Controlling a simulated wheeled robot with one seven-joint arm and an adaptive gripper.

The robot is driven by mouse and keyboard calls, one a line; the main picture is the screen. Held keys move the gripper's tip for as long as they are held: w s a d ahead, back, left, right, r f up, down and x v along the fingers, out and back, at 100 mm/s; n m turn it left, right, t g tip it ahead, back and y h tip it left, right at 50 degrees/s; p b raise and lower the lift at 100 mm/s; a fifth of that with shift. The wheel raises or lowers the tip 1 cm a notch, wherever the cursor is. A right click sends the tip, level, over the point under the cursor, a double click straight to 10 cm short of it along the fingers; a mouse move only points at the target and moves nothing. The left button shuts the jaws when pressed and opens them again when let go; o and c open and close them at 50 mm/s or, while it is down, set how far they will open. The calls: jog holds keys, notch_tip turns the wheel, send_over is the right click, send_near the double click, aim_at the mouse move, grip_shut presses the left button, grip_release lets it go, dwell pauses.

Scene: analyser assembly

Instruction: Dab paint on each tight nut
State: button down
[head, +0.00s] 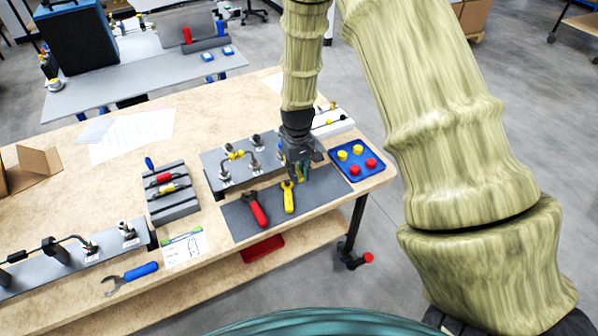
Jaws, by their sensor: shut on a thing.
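My gripper (301,172) points down over the right end of the dark mat, beside the grey fitting plate (215,160). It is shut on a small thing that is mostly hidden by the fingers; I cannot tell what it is. The plate bears metal fittings with nuts (225,175), a bent tube (240,170) and yellow parts (236,155). Its right end is partly hidden behind my gripper. A second grey plate (30,281) at the left bears nuts (90,247) and a bent dark tube. Paint on any nut is too small to tell.
On the mat (238,219) lie a red-handled tool (258,209) and a yellow-handled tool (289,198). A blue tray (343,171) with red and yellow caps stands right of my gripper. A tool rack (172,194), a card (184,249) and a blue-handled wrench (138,272) are further left.

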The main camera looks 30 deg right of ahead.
jog(key=shift+w, duration=0.4)
dwell(0.5)
dwell(0.5)
jog(key=shift+s+r+p, duration=0.1)
jog(key=shift+s+p, duration=0.55)
jog(key=shift+s, duration=1.85)
notch_tip(320, 180, up, 10)
jog(key=p, duration=0.7)
